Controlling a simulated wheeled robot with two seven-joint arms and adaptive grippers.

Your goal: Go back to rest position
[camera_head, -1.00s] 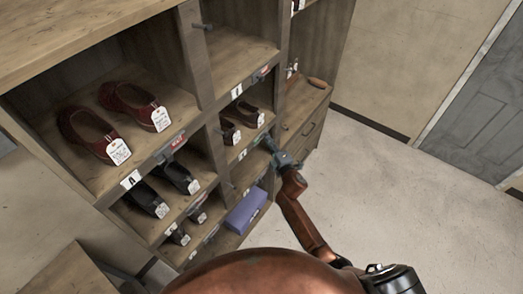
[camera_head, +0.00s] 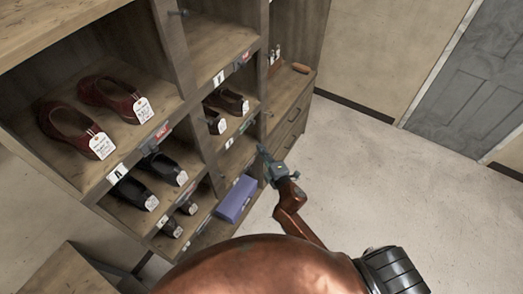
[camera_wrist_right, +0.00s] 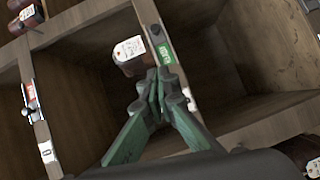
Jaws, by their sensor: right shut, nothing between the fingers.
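My right gripper (camera_head: 265,156) is shut and empty in front of the wooden shelf unit (camera_head: 200,100), at the edge of its right-hand column. In the right wrist view its green fingers (camera_wrist_right: 158,92) meet at the tips, just before a shelf edge with a green label (camera_wrist_right: 165,54). A tagged brown shoe (camera_wrist_right: 130,55) stands on the shelf beyond the fingertips. My left gripper is not in view.
Red shoes (camera_head: 68,130), black shoes (camera_head: 165,165) and brown shoes (camera_head: 228,100) stand in the compartments. A purple box (camera_head: 237,198) lies low on the shelf. Drawers (camera_head: 290,118) are on the right side. Open floor (camera_head: 370,160) lies right of the unit, before a grey door (camera_head: 468,75).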

